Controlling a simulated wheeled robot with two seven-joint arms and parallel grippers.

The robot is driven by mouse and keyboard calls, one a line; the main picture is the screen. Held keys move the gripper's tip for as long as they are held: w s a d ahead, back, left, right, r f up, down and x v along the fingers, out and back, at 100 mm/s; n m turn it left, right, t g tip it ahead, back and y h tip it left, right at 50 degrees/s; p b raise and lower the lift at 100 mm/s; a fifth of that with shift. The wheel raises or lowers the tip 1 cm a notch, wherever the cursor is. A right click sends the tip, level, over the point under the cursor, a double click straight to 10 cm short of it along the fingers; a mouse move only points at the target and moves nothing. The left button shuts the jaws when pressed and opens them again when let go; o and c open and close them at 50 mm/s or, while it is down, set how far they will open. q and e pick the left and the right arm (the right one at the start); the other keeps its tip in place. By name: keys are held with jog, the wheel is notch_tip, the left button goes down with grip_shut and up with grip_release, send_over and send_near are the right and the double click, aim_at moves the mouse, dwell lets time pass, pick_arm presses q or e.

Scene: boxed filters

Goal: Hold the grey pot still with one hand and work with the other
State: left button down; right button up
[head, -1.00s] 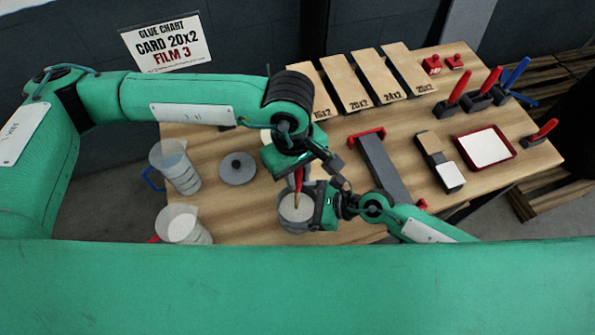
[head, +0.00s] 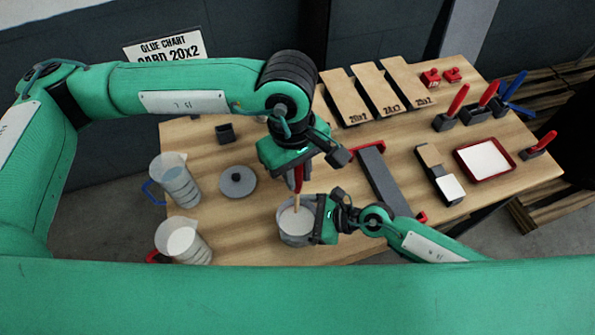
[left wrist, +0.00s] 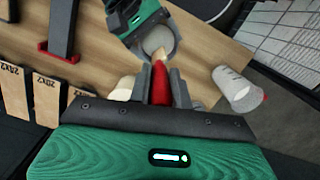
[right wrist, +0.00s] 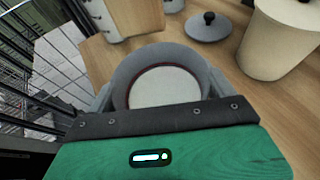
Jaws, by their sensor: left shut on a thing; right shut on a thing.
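The grey pot (head: 297,238) stands near the front edge of the table with pale contents. My right gripper (head: 315,222) is shut on the pot's right side; the right wrist view shows the pot's rim (right wrist: 126,70) between the jaws. My left gripper (head: 298,183) is above the pot, shut on a red-handled tool (left wrist: 160,84). Its pale wooden shaft (head: 296,203) points down toward the pot opening. The shaft does not show in the right wrist view, so I cannot tell whether its tip touches the contents.
A grey lid (head: 237,181) lies left of the pot. Two jugs (head: 175,182) (head: 183,242) stand at the left edge. A cream container (right wrist: 277,42) is near the lid. A grey bar with red ends (head: 383,182) and a red tray (head: 484,160) are to the right.

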jog(key=o, duration=1.2)
jog(key=shift+o, duration=0.2)
jog(key=v, duration=1.2)
jog(key=shift+f, duration=0.1)
